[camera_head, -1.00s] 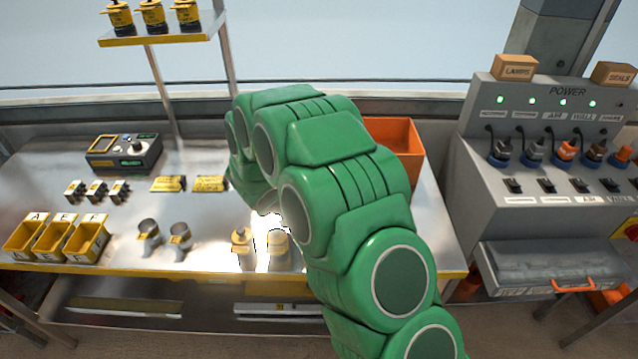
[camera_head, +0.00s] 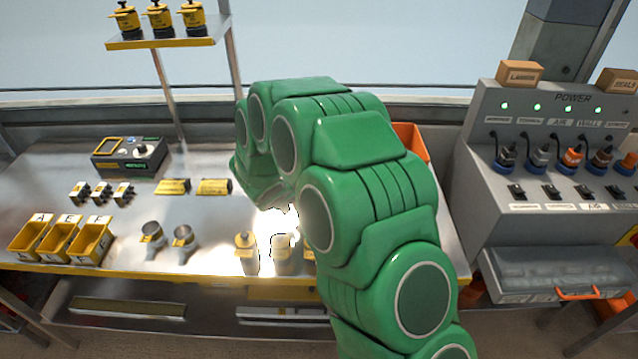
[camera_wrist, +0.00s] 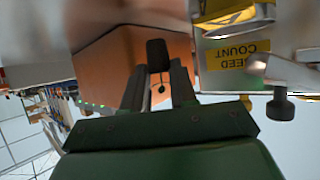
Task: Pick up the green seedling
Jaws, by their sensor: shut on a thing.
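My gripper (camera_wrist: 158,85) shows in the wrist view with its two dark fingers shut on a small dark piece (camera_wrist: 157,55). I cannot tell whether this piece is part of the green seedling; no green plant is clearly visible in either view. In the head view my green arm reaches over the bench and hides the gripper and whatever it holds.
The metal bench (camera_head: 205,215) carries yellow bins (camera_head: 45,257) at left, metal cups (camera_head: 152,250) and yellow-topped bottles (camera_head: 246,250) at the front. An orange bin (camera_head: 413,140) is partly behind my arm. A power console (camera_head: 560,190) stands at right.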

